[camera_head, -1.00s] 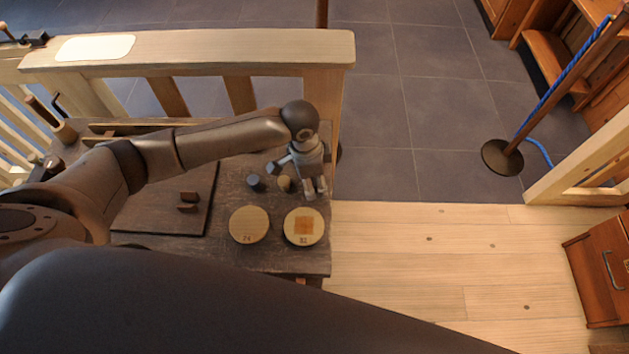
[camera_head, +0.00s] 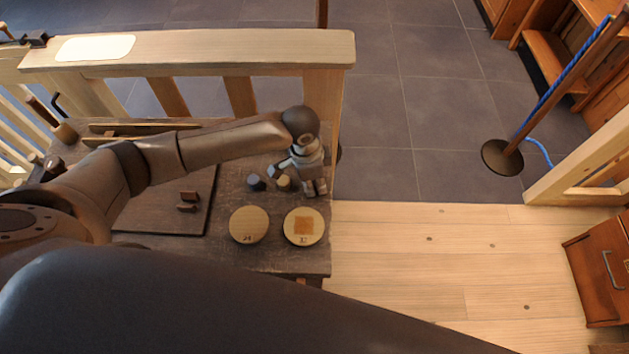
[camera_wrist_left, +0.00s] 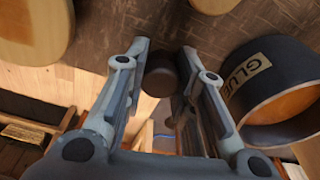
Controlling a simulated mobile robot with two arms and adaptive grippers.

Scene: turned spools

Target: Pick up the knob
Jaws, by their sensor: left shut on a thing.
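The knob (camera_wrist_left: 161,78) is a small dark brown round piece between the fingers of my left gripper (camera_wrist_left: 162,58) in the left wrist view. The gripper is shut on it, with one finger on each side. In the head view my left gripper (camera_head: 315,190) points down over the right edge of the dark table, and the knob cannot be made out there. My right gripper does not show.
Two pale round discs (camera_head: 249,225) lie on the table (camera_head: 232,190) in front of the gripper. A dark small piece (camera_head: 256,182) and a wooden one (camera_head: 284,183) stand left of it. A pot marked GLUE (camera_wrist_left: 258,80) is close by. A wooden rail (camera_head: 200,50) runs behind.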

